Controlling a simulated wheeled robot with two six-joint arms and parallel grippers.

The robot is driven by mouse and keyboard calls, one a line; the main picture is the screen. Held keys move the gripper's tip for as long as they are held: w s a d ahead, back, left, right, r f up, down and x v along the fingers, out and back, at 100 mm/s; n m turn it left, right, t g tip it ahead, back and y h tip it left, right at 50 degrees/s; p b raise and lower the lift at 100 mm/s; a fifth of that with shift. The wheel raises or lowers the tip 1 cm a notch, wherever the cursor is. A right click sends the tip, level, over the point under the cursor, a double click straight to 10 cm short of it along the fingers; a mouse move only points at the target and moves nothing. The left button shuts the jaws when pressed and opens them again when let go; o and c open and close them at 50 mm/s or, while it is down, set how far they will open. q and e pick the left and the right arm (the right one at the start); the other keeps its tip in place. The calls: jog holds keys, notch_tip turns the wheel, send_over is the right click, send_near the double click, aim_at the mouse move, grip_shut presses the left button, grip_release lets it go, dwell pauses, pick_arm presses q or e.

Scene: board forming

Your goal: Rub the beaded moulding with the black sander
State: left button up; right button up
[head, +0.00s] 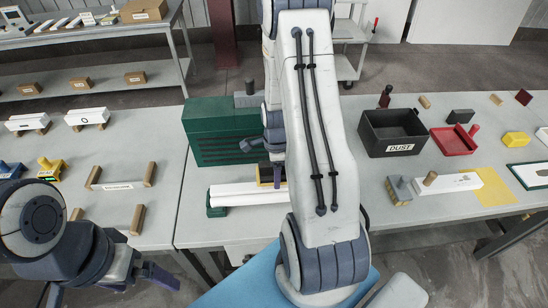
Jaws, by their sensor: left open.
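A long white moulding (235,194) lies on green supports at the front of the middle table; whether it is beaded is too small to tell. A black block with a yellowish part, seemingly the black sander (264,175), sits on or just above it, partly hidden by my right arm. My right gripper (264,158) is at this block, half behind the arm; its grip is unclear. My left gripper (105,286) is open and empty at the lower left, its fingers wide apart, in front of the left table and away from the moulding.
A green ribbed case (215,135) stands behind the moulding. A black DUST bin (393,137), a red dustpan (452,142) and a white piece (448,184) are on the right. The left table (75,215) holds a yellow block (50,174) and white pieces on wooden blocks.

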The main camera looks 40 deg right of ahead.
jog(key=shift+w+r+p, duration=0.1)
jog(key=shift+r+p, duration=0.2)
jog(key=shift+r, duration=0.35)
notch_tip(320, 180, up, 4)
jog(key=p, duration=0.3)
jog(key=shift+f, duration=0.25)
